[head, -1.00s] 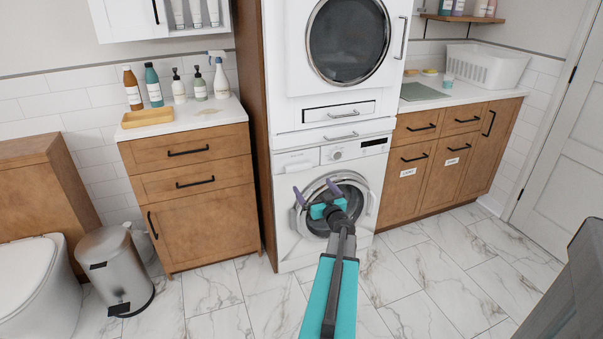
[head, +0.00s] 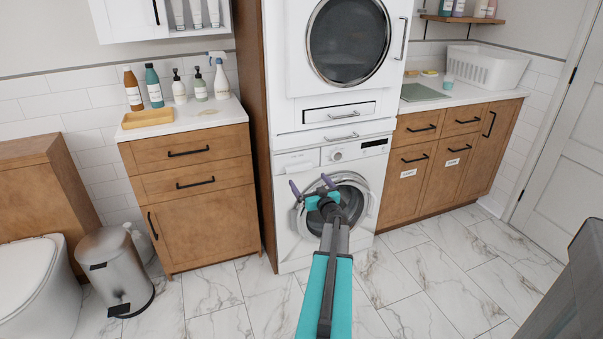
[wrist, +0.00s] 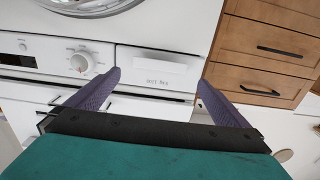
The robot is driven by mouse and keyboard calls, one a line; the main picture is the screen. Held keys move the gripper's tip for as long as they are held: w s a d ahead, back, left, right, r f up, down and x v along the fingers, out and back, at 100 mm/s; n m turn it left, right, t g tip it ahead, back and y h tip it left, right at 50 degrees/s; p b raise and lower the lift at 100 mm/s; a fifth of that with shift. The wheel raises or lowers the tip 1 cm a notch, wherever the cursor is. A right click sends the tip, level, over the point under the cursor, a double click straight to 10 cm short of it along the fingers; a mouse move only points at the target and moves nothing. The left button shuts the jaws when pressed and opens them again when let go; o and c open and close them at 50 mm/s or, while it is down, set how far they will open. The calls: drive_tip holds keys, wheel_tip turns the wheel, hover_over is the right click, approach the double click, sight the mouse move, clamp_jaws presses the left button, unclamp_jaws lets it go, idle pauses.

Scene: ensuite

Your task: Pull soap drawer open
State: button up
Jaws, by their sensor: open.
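The soap drawer (head: 297,162) is the white panel at the upper left of the washing machine (head: 330,205), left of its dial. It looks closed. In the wrist view the picture is turned over, and the soap drawer (wrist: 158,70) shows a pale recessed grip and small lettering. My gripper (head: 310,185) is open and empty, just below the drawer in the head view and in front of the washer door. In the wrist view my gripper's fingers (wrist: 159,80) straddle the drawer front with a gap between. I see no contact with it.
The washer's dial (wrist: 80,63) sits beside the drawer. A dryer (head: 345,50) is stacked above, with a handled drawer (head: 340,112) under it. A wooden cabinet (head: 190,195) stands to the left, with a bin (head: 115,270) beyond. The marble floor (head: 420,270) in front is clear.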

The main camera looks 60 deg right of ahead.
sight(300, 169)
drive_tip(key=shift+x, duration=4.3)
drive_tip(key=shift+c, duration=0.3)
drive_tip(key=shift+d, duration=0.1)
drive_tip(key=c, duration=1.1)
drive_tip(key=shift+s, duration=0.1)
drive_tip(key=shift+c, duration=0.2)
drive_tip(key=shift+s, duration=0.1)
